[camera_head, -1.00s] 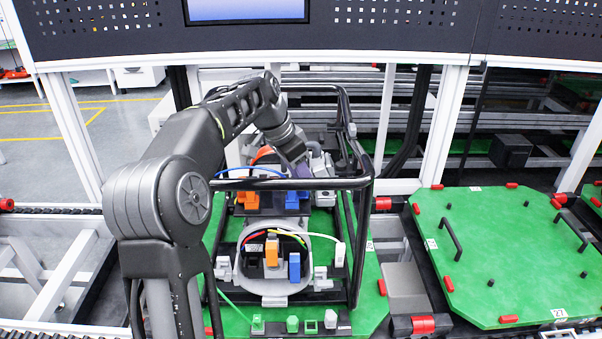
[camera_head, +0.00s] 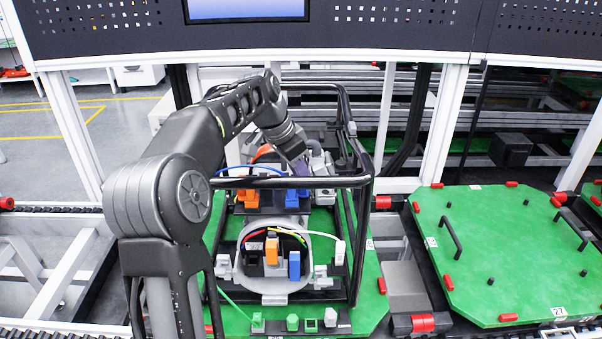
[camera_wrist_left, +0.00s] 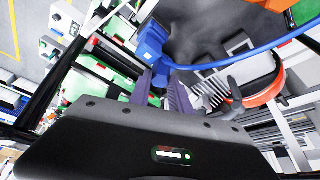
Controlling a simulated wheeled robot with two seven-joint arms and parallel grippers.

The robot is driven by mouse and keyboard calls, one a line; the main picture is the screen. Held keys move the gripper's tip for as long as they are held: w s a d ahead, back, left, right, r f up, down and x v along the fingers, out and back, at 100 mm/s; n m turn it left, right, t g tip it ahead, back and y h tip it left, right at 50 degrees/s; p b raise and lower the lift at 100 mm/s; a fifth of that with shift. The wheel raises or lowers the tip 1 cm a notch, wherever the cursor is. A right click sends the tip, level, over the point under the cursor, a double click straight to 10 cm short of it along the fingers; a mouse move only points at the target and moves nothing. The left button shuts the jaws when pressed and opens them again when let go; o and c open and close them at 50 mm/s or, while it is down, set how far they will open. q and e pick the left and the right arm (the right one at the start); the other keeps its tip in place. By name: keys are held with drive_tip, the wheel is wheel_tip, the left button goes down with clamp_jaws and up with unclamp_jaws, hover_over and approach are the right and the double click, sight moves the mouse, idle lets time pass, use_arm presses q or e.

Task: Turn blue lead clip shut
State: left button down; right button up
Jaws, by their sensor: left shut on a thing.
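My left gripper (camera_head: 302,167) reaches down inside the black tube frame in the head view. In the left wrist view its two purple-grey fingers (camera_wrist_left: 166,84) are closed at the blue lead clip (camera_wrist_left: 152,45), a blue block just beyond the tips. The blue lead (camera_wrist_left: 245,54) runs from beside the fingertips to the right. In the head view a blue part (camera_head: 296,199) shows just below the gripper, and the blue lead (camera_head: 250,168) arcs to the left. The exact contact and the clip's turn angle are hard to see. My right gripper is not in view.
The black tube frame (camera_head: 295,183) surrounds the work area on a green pallet (camera_head: 372,312). Orange clips (camera_head: 247,198) and a grey ring housing with coloured wires (camera_head: 325,268) are close by. A second green pallet (camera_head: 510,250) stands at the right. An orange lead (camera_wrist_left: 265,92) passes near the fingers.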

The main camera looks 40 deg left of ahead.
use_arm(q)
drive_tip(key=shift+n, duration=0.3)
drive_tip(key=shift+d+n+y+b, duration=0.1)
drive_tip(key=shift+n+y+b, duration=0.3)
drive_tip(key=shift+n+b, duration=0.3)
drive_tip(key=n+y, duration=0.1)
drive_tip(key=n, duration=0.1)
drive_tip(key=shift+n+t+b, duration=0.3)
drive_tip(key=n+y, duration=0.1)
drive_tip(key=n, duration=0.1)
drive_tip(key=shift+d+n, duration=0.1)
drive_tip(key=shift+n, duration=0.3)
drive_tip(key=n+y, duration=0.1)
drive_tip(key=n, duration=0.2)
drive_tip(key=shift+w+d+n+b, duration=0.1)
drive_tip(key=shift+n+b, duration=0.2)
drive_tip(key=shift+b, duration=0.05)
drive_tip(key=n, duration=0.1)
drive_tip(key=n+g+y, duration=0.1)
drive_tip(key=n, duration=0.1)
drive_tip(key=shift+r+n+g+y, duration=0.1)
drive_tip(key=shift+n+g+y, duration=0.2)
drive_tip(key=shift+w+n+g+y+p, duration=0.1)
drive_tip(key=shift+n+g+y+p, duration=0.35)
drive_tip(key=shift+n, duration=1.35)
